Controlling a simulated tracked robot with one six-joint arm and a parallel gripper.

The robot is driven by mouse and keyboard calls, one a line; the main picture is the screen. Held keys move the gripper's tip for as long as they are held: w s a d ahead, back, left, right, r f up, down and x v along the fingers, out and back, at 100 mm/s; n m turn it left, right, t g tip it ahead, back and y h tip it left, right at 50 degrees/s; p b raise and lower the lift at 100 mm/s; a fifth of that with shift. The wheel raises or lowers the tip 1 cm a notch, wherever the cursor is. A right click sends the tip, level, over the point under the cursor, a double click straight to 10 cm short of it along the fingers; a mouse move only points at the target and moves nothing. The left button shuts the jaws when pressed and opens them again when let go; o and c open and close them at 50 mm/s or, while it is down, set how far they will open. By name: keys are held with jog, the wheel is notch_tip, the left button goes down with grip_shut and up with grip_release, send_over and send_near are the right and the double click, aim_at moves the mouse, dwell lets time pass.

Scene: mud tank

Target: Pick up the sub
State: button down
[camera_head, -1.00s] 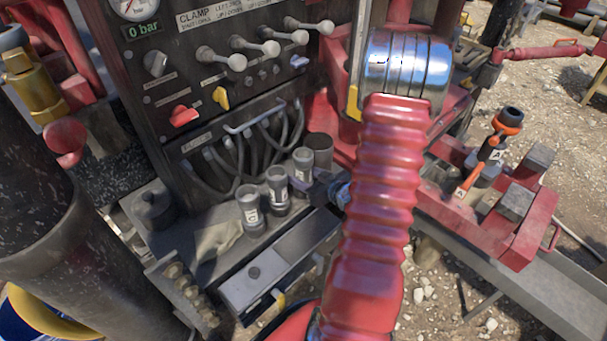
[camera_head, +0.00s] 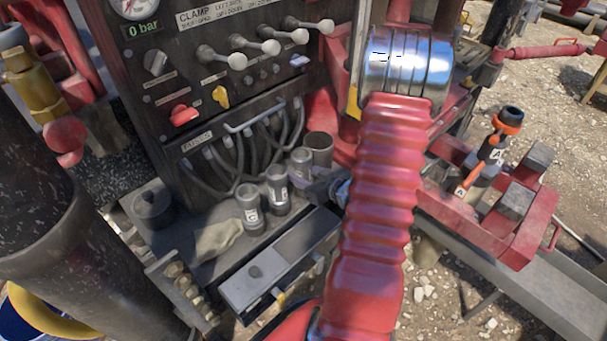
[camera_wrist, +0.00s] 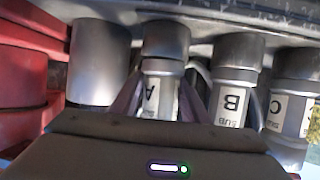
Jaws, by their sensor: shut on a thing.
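Three grey metal subs stand in a row on the shelf below the control panel. In the wrist view sub A (camera_wrist: 163,45) is between my two fingers, which touch its sides, and its white label faces me. My gripper (camera_wrist: 160,98) is shut on it. Sub B (camera_wrist: 236,80) and sub C (camera_wrist: 290,105) stand to its right. In the head view sub A (camera_head: 301,163) is the farthest of the row, with sub B (camera_head: 277,188) and sub C (camera_head: 250,207) nearer. My gripper (camera_head: 318,187) reaches it from the right, partly hidden by my red arm.
A wider plain cylinder (camera_head: 319,148) stands close behind sub A. Hoses (camera_head: 245,150) hang behind the row. A cloth (camera_head: 216,238) and a dark round piece (camera_head: 153,203) lie on the shelf to the left. A grey drawer-like box (camera_head: 278,262) juts out in front.

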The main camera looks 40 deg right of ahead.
aim_at(299, 149)
jog(key=shift+r, duration=4.9)
